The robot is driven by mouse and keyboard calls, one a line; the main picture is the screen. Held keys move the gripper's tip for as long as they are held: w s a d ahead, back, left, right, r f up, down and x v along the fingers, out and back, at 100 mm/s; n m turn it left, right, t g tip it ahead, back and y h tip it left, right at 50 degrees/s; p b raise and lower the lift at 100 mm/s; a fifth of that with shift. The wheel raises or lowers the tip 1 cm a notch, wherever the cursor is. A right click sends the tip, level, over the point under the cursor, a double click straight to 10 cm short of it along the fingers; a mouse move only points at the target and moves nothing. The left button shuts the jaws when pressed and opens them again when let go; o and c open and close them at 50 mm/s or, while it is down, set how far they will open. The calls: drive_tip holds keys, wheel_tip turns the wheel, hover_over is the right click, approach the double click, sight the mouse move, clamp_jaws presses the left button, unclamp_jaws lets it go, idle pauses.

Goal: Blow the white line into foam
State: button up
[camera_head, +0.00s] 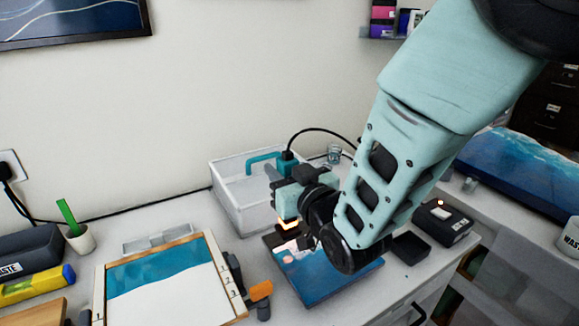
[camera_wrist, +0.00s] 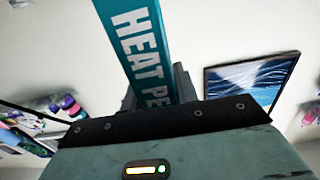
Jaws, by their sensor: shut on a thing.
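My gripper (camera_head: 291,196) is shut on a teal heat pen (camera_head: 287,160), with a black cable from its top. In the wrist view the heat pen (camera_wrist: 135,40) shows part of its lettering, "HEAT PE". An orange glow (camera_head: 289,224) shows at the pen's lower end. The pen is roughly upright above a small dark blue panel (camera_head: 335,283), partly hidden by my arm. A framed board (camera_head: 160,302) with blue at the top and white below lies to the left, apart from the pen. I cannot make out a separate white line.
A white tray (camera_head: 229,196) stands behind my gripper. A black box (camera_head: 442,223) with a red light and a small black holder (camera_head: 411,247) stand to the right. An orange-handled tool (camera_head: 260,291) lies beside the board. A cup (camera_head: 80,240) and yellow level (camera_head: 30,287) are at left.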

drive_tip(key=shift+s+a+p, duration=0.7)
drive_tip(key=shift+s+a, duration=0.7)
drive_tip(key=shift+a, duration=0.65)
wheel_tip(320, 180, up, 8)
drive_tip(key=p, duration=0.4)
drive_tip(key=shift+r+p, duration=0.2)
drive_tip(key=shift+p, duration=0.15)
idle(0.5)
